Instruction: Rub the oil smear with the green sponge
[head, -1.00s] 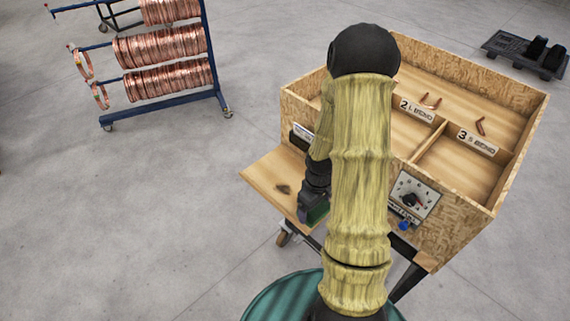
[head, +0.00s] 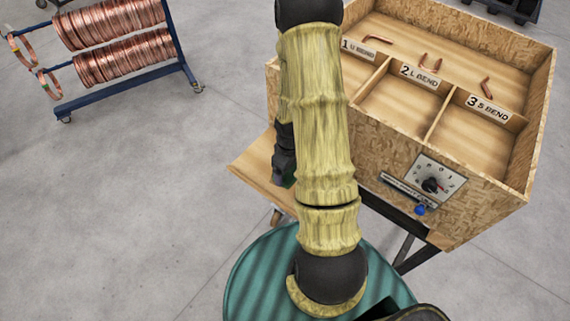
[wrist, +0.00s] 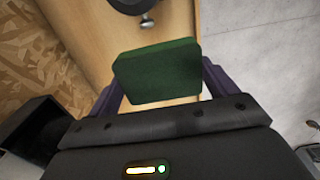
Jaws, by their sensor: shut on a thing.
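The green sponge (wrist: 157,72) is held between the purple fingers of my gripper (wrist: 158,84) in the wrist view. In the head view only a sliver of the sponge (head: 289,180) shows beside my dark gripper (head: 284,168). The gripper is over the wooden side shelf (head: 250,166) of the chipboard box. I cannot tell whether the sponge touches the shelf. The oil smear is not visible now; my arm and gripper cover much of the shelf in the head view.
The chipboard box (head: 392,150) has compartments labelled U bend, L bend and S bend, with copper pieces along the back. A dial (head: 432,184) and blue knob (head: 420,210) are on its front. A rack of copper coils (head: 120,55) stands at left. Floor between is clear.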

